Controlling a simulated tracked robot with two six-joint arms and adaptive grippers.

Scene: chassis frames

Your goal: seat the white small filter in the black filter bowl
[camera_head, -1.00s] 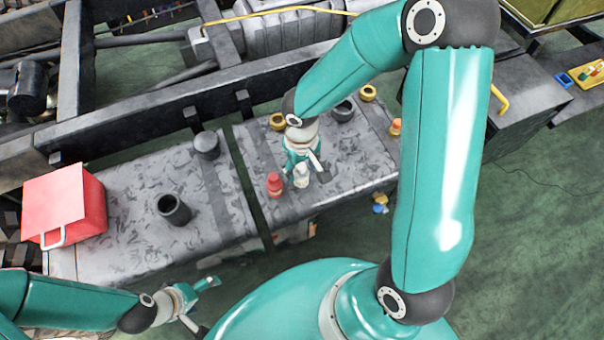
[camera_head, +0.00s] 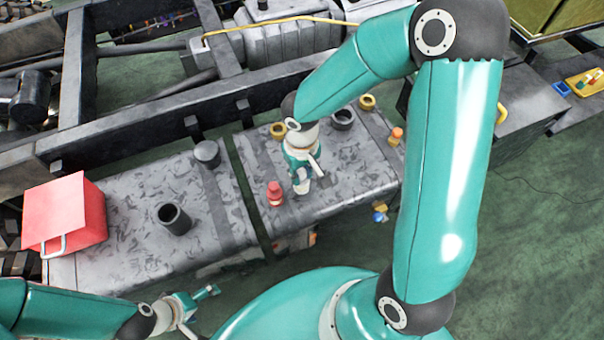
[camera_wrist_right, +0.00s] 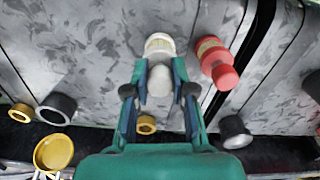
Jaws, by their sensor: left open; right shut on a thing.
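The white small filter (camera_head: 301,187) stands on the grey tank top; it also shows in the right wrist view (camera_wrist_right: 159,46). My right gripper (camera_wrist_right: 160,84) is shut on its narrow end, with one finger on each side. In the head view this gripper (camera_head: 303,176) partly hides the filter; I cannot tell whether the filter still touches the tank. The black filter bowl (camera_head: 174,219), an open-topped black cup, stands upright on the left tank section, well apart from the filter. My left gripper (camera_head: 201,309) is open and empty at the bottom left, below the tank.
A red filter (camera_head: 275,193) stands close beside the white one. A black cylinder (camera_head: 207,154), a black ring (camera_head: 343,118) and yellow rings (camera_head: 278,130) stand farther back. A red box (camera_head: 65,214) is at the left. A dark gap splits the tank top.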

